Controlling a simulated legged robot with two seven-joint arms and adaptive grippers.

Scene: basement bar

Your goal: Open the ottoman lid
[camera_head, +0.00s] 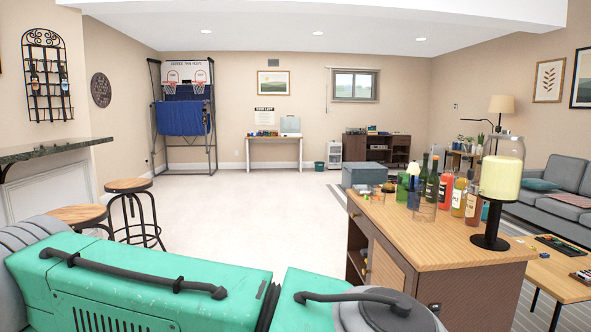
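A grey-teal box-shaped ottoman (362,175) stands on the floor beyond the wooden bar cabinet, right of the picture's middle. Its flat top looks closed. The cabinet's top and the items on it hide its lower part and right side. Neither my left nor my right gripper shows in the head view, so I cannot tell how they stand relative to the ottoman.
The wooden cabinet (430,238) with several bottles and a drink dispenser (501,178) stands close at right. Two bar stools (129,186) are at left by the counter (52,148). A grey sofa (562,190) is at right. Pale floor (240,210) in the middle is clear.

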